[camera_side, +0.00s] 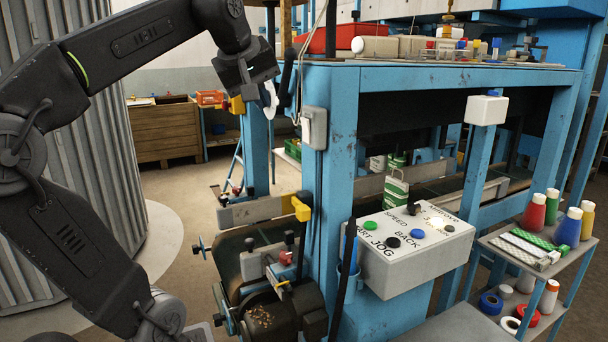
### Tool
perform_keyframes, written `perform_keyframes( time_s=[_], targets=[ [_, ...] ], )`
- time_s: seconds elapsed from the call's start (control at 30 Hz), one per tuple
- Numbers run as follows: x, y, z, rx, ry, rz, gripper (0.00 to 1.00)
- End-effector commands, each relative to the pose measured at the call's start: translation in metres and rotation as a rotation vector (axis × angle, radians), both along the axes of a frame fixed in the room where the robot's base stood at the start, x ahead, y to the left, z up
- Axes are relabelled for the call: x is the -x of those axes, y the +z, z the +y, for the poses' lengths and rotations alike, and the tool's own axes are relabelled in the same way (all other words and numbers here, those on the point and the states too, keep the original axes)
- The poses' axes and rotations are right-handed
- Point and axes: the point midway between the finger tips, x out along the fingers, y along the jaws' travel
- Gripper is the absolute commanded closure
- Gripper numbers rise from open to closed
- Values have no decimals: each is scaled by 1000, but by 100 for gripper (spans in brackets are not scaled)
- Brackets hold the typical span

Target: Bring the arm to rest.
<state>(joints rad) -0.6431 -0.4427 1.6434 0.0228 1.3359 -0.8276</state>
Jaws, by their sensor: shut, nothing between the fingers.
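My dark arm comes in from the left and bends over at the top. My gripper (288,86) is at its end, beside the upper left corner of the blue machine frame (334,130). It is small and dark here, seen partly edge-on, and is shut with nothing in it. A pale round piece shows just left of it. I cannot tell whether the gripper touches the frame or only overlaps it in the picture.
A white control box (385,262) with coloured buttons juts out at the front. A shelf (535,262) with bottles and tape rolls stands at the right. A roller unit (262,262) sits low in the middle. Open floor (185,195) lies behind my arm.

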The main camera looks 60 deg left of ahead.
Motion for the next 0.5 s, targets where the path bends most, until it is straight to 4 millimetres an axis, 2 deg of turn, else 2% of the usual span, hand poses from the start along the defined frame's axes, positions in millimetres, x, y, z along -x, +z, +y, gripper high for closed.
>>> perform_keyframes(
  time_s=[0.17,0.27,0.37,0.5],
  targets=[
    [-2,-8,-7,-8,-48,13,100],
    [-6,-31,-29,-38,-195,52,100],
    [-8,-71,-64,-95,-437,110,100],
    [3,-134,-116,-198,-812,180,100]
  ],
)
